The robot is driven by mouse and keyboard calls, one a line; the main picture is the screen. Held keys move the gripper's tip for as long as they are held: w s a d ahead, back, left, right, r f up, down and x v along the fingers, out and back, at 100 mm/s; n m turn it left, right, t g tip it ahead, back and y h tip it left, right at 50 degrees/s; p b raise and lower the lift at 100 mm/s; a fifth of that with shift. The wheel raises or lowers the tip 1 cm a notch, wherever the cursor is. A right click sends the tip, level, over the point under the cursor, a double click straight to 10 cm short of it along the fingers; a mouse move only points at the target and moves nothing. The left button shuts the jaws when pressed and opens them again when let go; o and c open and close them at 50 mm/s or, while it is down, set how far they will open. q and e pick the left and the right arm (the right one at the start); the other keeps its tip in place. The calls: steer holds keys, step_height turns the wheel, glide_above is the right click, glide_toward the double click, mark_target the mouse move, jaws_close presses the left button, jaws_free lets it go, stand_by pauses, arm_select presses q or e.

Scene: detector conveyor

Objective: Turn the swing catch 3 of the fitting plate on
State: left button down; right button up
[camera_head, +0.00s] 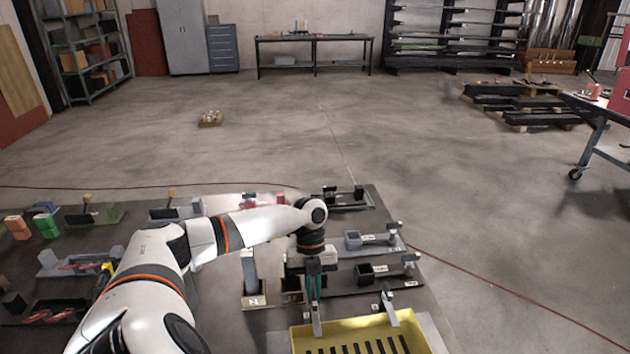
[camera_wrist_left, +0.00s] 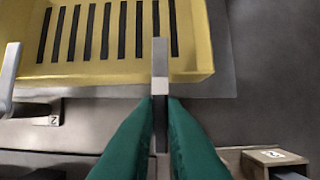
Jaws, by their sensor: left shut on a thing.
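My left gripper (camera_head: 313,296) is shut on a narrow grey swing catch (camera_head: 317,326) at the back left of a yellow slotted tray (camera_head: 298,343). In the left wrist view the green fingers (camera_wrist_left: 160,100) close on this grey catch (camera_wrist_left: 160,62), whose bar reaches over the rim of the yellow tray (camera_wrist_left: 120,75). Its number is hidden. A second grey swing catch (camera_head: 389,308) stands to the right at the tray's back edge. It also shows at the left of the left wrist view (camera_wrist_left: 10,72), near a label that seems to read 2 (camera_wrist_left: 55,116). My right gripper is out of view.
Just behind the tray stand black fixtures with grey levers (camera_head: 385,270), (camera_head: 372,240). A grey upright post (camera_head: 249,270) on a labelled base is left of my gripper. Red and green blocks (camera_head: 46,226) are at the far left.

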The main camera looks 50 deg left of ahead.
arm_select(q)
steer(key=c, duration=1.5)
jaws_free()
steer(key=b+v, duration=0.3)
steer(key=v, duration=0.9)
